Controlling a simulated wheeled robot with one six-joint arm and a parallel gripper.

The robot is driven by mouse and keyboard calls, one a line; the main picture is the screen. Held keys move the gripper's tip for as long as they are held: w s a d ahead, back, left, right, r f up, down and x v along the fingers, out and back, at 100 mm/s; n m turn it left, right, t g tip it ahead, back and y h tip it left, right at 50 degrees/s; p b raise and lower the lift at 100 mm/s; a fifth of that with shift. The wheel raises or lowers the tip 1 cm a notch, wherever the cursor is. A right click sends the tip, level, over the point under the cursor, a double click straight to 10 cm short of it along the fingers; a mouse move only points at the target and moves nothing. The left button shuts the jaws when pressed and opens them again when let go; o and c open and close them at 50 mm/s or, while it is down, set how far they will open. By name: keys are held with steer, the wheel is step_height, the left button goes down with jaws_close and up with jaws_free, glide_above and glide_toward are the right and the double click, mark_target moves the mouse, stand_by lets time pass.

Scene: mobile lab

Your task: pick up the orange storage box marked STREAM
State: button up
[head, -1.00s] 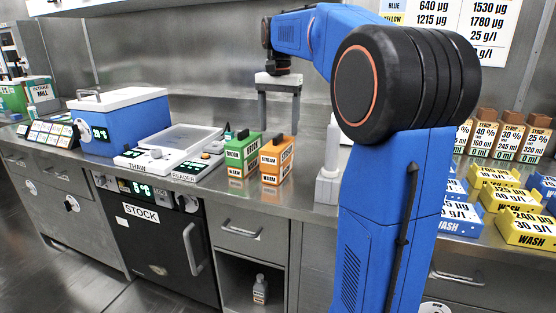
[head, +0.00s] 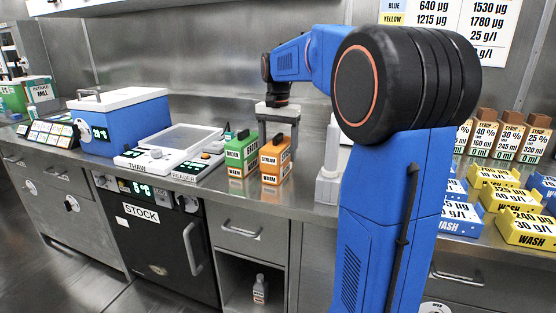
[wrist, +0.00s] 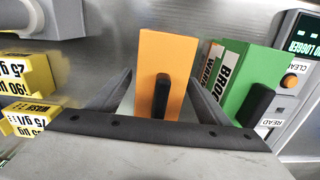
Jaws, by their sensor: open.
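The orange storage box (head: 275,161) stands on the steel counter, just right of a green box (head: 241,156). Its label is too small to read surely in the head view. My gripper (head: 279,130) is at the orange box, pointing down, with its jaws open. In the wrist view the orange box (wrist: 160,60) shows between the two spread fingers of my gripper (wrist: 158,88), with its dark handle facing the camera. I see no clear contact between fingers and box. The green box (wrist: 245,88) is close beside the right finger in that view.
A white reader and thaw unit (head: 168,152) is left of the green box, with a blue cooler (head: 122,122) beyond. A grey-white stand (head: 329,165) is close on the right. Yellow wash boxes (head: 520,225) and syrup bottles (head: 507,135) are farther right.

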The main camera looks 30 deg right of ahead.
steer(key=c, duration=1.4)
steer(key=shift+o, duration=0.2)
steer(key=shift+r, duration=0.1)
